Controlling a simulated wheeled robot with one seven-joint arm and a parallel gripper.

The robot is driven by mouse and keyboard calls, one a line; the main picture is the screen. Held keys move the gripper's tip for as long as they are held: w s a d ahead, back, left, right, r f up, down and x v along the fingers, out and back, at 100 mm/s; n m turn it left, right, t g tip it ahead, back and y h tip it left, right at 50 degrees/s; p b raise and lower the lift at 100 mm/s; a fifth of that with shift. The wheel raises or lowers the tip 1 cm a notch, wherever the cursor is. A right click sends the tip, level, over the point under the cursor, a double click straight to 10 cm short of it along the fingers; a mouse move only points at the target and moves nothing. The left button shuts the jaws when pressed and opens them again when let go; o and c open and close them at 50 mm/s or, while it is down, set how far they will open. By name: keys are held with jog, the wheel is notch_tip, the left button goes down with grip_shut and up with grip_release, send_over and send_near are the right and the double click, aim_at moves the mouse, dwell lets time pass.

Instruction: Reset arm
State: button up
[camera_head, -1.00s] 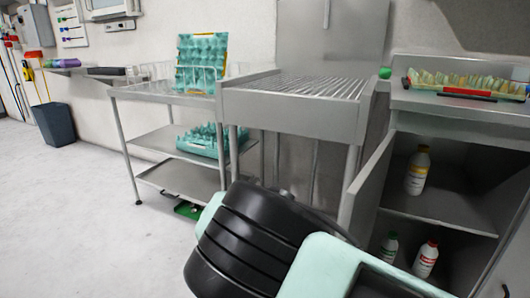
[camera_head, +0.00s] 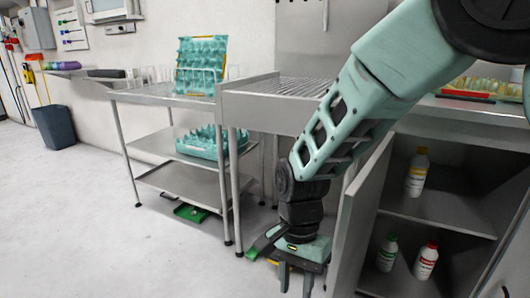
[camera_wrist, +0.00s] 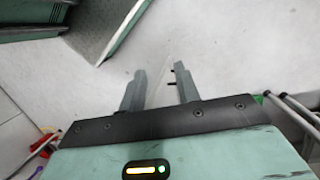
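My gripper (camera_head: 295,280) hangs at the end of my arm, low in front of the cabinet and sink unit in the head view. Its fingers point down toward the floor.
A teal egg tray (camera_head: 202,62) stands upright in a rack on the steel trolley (camera_head: 165,97). Another teal tray (camera_head: 200,147) lies on its middle shelf. An open cabinet door (camera_head: 362,225) is close to my arm. Bottles (camera_head: 417,172) stand inside the cabinet.

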jog(key=s+d+r+n+t, duration=0.1)
jog(key=s+d+r+n, duration=0.35)
jog(key=s+n, duration=0.25)
jog(key=s+d+r+n+t, duration=0.2)
jog(key=s+d+r+n, duration=0.25)
jog(key=s+n, duration=0.3)
notch_tip(320, 180, up, 31)
jog(key=p, duration=3)
jog(key=shift+a+f+p, duration=0.15)
jog(key=shift+a+p, duration=0.15)
jog(key=shift+s+d, duration=0.1)
